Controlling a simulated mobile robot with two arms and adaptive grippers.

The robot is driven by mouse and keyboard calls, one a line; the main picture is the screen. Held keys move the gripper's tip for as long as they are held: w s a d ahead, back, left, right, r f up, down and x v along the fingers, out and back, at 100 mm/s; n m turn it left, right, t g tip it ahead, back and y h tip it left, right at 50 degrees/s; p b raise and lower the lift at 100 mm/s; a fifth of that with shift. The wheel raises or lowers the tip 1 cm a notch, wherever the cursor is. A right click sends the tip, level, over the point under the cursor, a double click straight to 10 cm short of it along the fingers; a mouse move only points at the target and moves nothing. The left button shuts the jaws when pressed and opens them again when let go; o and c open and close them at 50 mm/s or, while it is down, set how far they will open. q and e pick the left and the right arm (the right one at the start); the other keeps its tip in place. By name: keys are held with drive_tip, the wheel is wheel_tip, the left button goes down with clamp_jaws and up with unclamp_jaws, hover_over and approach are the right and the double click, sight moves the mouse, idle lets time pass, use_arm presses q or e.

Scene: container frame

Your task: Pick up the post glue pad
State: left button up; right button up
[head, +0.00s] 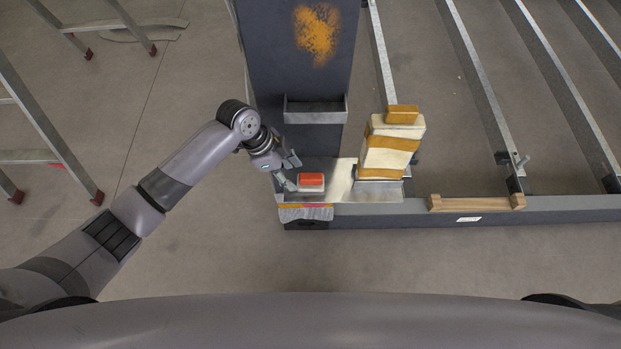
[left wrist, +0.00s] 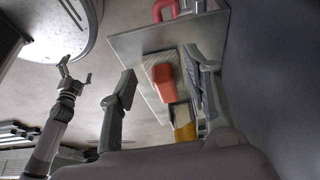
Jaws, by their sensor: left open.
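I take the post glue pad to be the small block with a red-orange top and pale base (head: 311,181), lying on the grey ledge at the foot of the dark post (head: 297,75). My left gripper (head: 291,172) is open just left of the pad, low over the ledge. In the left wrist view the pad (left wrist: 163,84) shows between the spread fingers of my left gripper (left wrist: 163,88), with a gap on the left finger's side. Contact with the right finger cannot be told. My right gripper (left wrist: 74,72) shows only in the left wrist view, fingers apart and empty.
A stack of white and orange blocks (head: 391,145) stands right of the pad. A wooden handle-like piece (head: 476,202) lies on the frame's front beam (head: 560,209). Metal rails cross the right side. A ladder (head: 45,120) stands at left. The floor in front is clear.

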sight(310, 176)
use_arm(q)
drive_tip(key=d, duration=0.4)
drive_tip(key=shift+d+f, duration=0.25)
drive_tip(key=shift+f, duration=0.05)
drive_tip(key=shift+d+f, duration=0.1)
drive_tip(key=shift+f, duration=0.15)
drive_tip(key=shift+c, duration=0.2)
clamp_jaws()
